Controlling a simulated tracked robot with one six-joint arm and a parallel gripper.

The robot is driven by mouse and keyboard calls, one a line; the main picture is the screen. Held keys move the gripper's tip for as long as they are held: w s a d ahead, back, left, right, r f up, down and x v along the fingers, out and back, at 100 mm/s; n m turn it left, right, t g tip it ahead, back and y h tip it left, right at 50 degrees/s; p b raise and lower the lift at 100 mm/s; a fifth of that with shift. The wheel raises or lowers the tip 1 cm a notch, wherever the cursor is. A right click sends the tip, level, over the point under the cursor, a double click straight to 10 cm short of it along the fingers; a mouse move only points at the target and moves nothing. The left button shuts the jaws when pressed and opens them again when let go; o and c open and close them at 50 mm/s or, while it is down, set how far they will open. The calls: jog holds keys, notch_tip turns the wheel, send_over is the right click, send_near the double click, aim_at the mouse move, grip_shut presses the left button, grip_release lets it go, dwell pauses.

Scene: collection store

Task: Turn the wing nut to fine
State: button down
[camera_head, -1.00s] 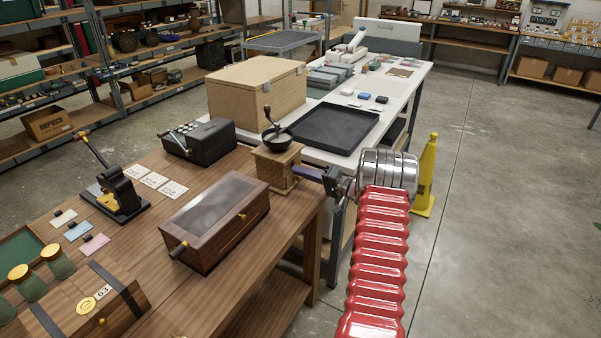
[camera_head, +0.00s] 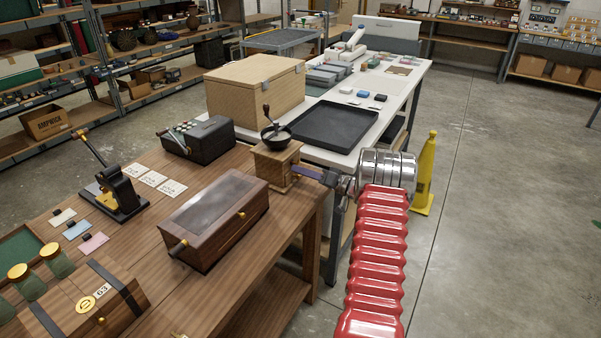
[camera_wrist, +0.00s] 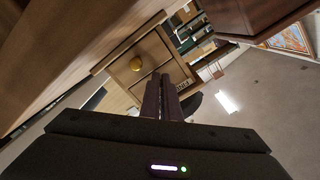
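The wooden coffee mill (camera_head: 274,166), with a dark bowl and an upright crank, stands at the far right corner of the brown table. My gripper (camera_head: 299,170) reaches the mill's right side. In the wrist view its two dark fingers (camera_wrist: 163,82) lie almost together, a thin gap between them, tips against the mill. They appear closed on the wing nut, which the fingers hide; its setting cannot be seen.
A glass-topped wooden box (camera_head: 216,217) stands on the table in front of the mill. A black typewriter-like case (camera_head: 205,142) is to its left. A black tray (camera_head: 330,129) lies on the white table behind. Open floor lies right of my arm.

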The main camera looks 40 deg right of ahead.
jog(key=shift+d+r, duration=0.15)
jog(key=shift+d, duration=0.25)
jog(key=c, duration=2.2)
grip_release()
jog(key=shift+a, duration=0.2)
jog(key=shift+s, duration=0.15)
jog(key=v, duration=1.3)
jog(key=shift+s, duration=0.3)
jog(key=shift+o, duration=0.4)
